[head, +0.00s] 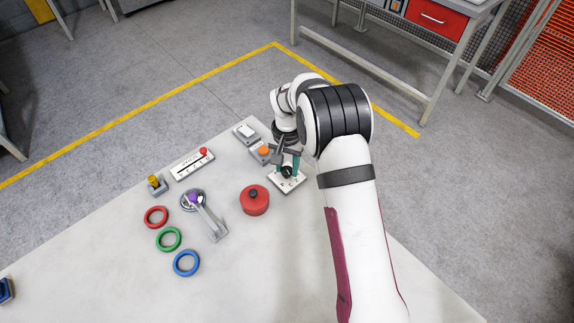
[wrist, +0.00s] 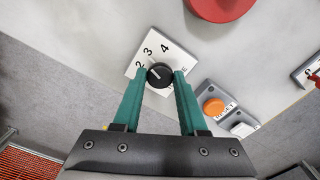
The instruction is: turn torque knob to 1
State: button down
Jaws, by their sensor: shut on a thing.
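The torque knob (wrist: 159,75) is a round black knob on a white plate (wrist: 172,37) marked 2, 3 and 4 in the wrist view. A pale mark on the knob points to the upper left, roughly towards the 2; its exact setting is hard to tell. No 1 is visible. My gripper (wrist: 160,73) has its two teal fingers on opposite sides of the knob and is shut on it. In the head view the knob (head: 287,171) and its plate (head: 288,185) sit near the table's far right edge, partly covered by my gripper.
A red round object with a black knob (head: 254,200) stands left of the plate. An orange button (head: 263,151) and a white switch (head: 245,131) lie just beyond. A red-tipped slider (head: 192,164), purple-topped lever (head: 194,199) and coloured rings (head: 168,239) are farther left.

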jog(key=n, duration=1.2)
jog(key=shift+n, duration=2.2)
jog(key=shift+c, duration=2.2)
grip_release()
